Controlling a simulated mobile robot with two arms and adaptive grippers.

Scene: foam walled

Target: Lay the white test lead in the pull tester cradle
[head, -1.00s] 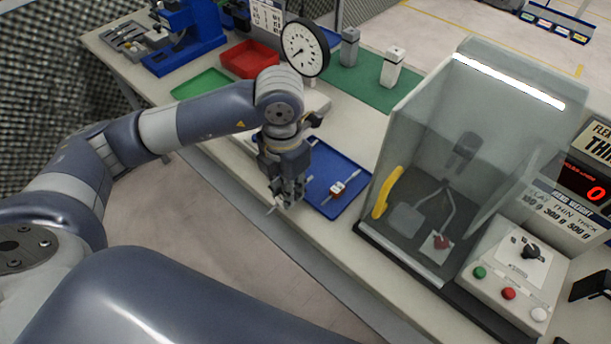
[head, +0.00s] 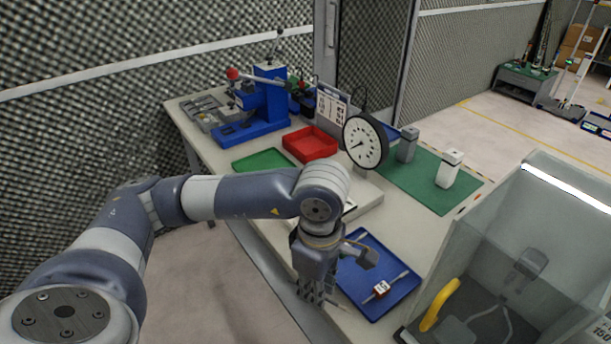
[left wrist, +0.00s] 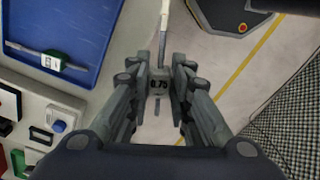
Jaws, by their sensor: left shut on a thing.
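My left gripper (head: 316,292) hangs at the bench's front edge, left of the blue tray. In the left wrist view its fingers (left wrist: 159,88) are shut on the white test lead (left wrist: 163,35), around its pale tag (left wrist: 158,82) marked 0.75. The lead runs up and down in that picture, over the floor. In the head view the gripper hides most of the lead. The round dial gauge (head: 365,141), apparently the pull tester's, stands behind my forearm on a pale base. I cannot make out its cradle, which my arm may hide. My right gripper is not in view.
The wrist view shows a green-tagged lead (left wrist: 55,60) in the tray. A red bin (head: 311,143), green tray (head: 262,161) and blue press stand left; a clear booth with yellow handle (head: 439,305) stands right.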

